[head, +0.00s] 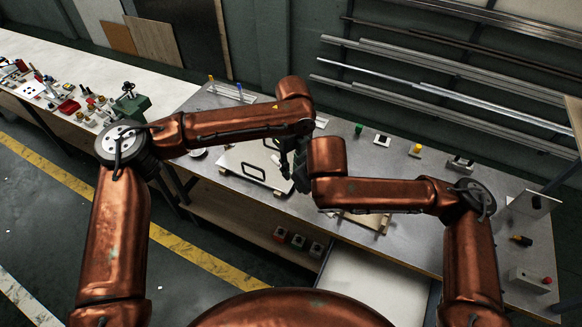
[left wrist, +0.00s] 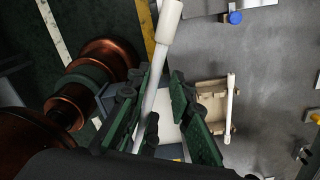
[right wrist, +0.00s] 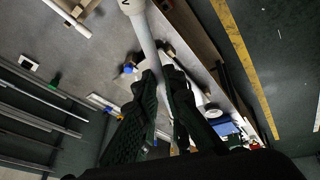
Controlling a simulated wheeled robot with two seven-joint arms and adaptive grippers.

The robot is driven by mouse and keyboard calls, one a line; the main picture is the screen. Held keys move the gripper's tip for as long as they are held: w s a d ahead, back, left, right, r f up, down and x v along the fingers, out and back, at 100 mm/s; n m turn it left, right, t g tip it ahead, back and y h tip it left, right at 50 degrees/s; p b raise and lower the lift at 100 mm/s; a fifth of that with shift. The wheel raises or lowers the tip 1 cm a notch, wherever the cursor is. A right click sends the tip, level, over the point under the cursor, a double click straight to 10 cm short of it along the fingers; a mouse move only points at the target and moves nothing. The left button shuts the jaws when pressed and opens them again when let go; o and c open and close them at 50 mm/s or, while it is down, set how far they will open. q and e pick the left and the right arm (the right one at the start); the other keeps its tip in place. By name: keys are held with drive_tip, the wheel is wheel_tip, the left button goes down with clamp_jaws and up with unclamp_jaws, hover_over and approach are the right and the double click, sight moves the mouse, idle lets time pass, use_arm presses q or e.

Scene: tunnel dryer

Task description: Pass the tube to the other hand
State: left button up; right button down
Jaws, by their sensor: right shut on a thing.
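The white tube (left wrist: 158,80) has a thicker end at the top of the left wrist view. It runs down between the fingers of my left gripper (left wrist: 166,70), which are apart with a gap beside the tube. The right wrist view also shows the tube (right wrist: 147,40), with its thick end at the top edge. My right gripper (right wrist: 160,70) is shut on it. In the head view the two hands meet over the metal table, left gripper (head: 287,160) close to the right one. The arms hide most of the tube there.
The grey metal table (head: 345,150) lies below the hands. A pale panel with a dark handle (head: 240,166) lies on it at the left. Small blocks, including a yellow-topped one (head: 416,150), stand along the back. A cluttered white bench (head: 60,70) is at the far left.

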use_arm(q)
clamp_jaws()
use_arm(e)
drive_tip(key=shift+s+a, duration=0.1)
drive_tip(key=shift+a, duration=0.05)
drive_tip(key=c, duration=1.9)
unclamp_jaws()
drive_tip(key=shift+c, duration=0.2)
drive_tip(key=shift+r, duration=0.1)
